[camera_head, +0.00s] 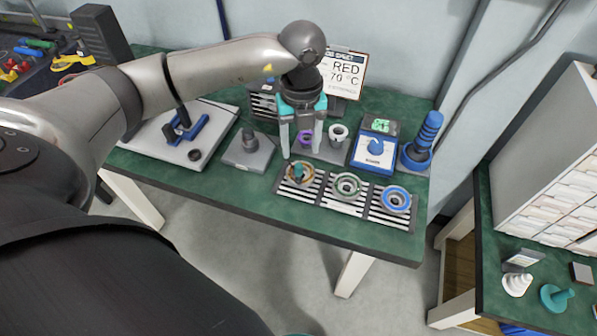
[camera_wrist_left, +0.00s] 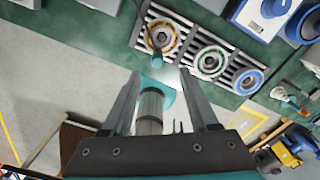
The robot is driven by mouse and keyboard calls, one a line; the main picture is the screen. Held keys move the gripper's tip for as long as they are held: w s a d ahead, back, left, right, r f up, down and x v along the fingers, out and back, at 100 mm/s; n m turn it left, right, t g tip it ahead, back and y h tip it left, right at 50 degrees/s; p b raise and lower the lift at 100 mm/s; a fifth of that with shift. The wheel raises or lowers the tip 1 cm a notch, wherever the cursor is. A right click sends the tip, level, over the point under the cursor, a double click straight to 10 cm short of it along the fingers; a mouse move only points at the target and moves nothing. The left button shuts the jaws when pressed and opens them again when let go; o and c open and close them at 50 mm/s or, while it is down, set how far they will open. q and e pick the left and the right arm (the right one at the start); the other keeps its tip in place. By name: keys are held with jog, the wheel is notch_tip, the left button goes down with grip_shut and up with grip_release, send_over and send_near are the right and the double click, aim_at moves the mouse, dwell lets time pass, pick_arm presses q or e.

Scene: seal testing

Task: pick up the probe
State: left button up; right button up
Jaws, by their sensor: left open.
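My left gripper (camera_head: 301,151) is open over the green bench, fingers pointing down, just behind the striped rack. It also shows in the left wrist view (camera_wrist_left: 161,74); I see nothing held. A blue meter (camera_head: 371,160) with a green display and a blue knob-like part stands to the right. I cannot tell for sure which piece is the probe. My right gripper is not clearly in view.
The striped rack (camera_head: 286,190) also holds a green ring (camera_head: 347,185) and a blue ring (camera_head: 396,198). A grey block (camera_head: 249,151) is left, a blue ribbed stand (camera_head: 422,140) right.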

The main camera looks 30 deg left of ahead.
aim_at(298, 165)
pick_arm(q)
jog(key=f, duration=0.8)
jog(key=shift+s+a+f+b, duration=0.15)
jog(key=shift+a+f+b, duration=0.05)
jog(key=shift+f+b, duration=0.1)
jog(key=shift+c, duration=0.3)
jog(key=shift+r, duration=0.1)
grip_shut()
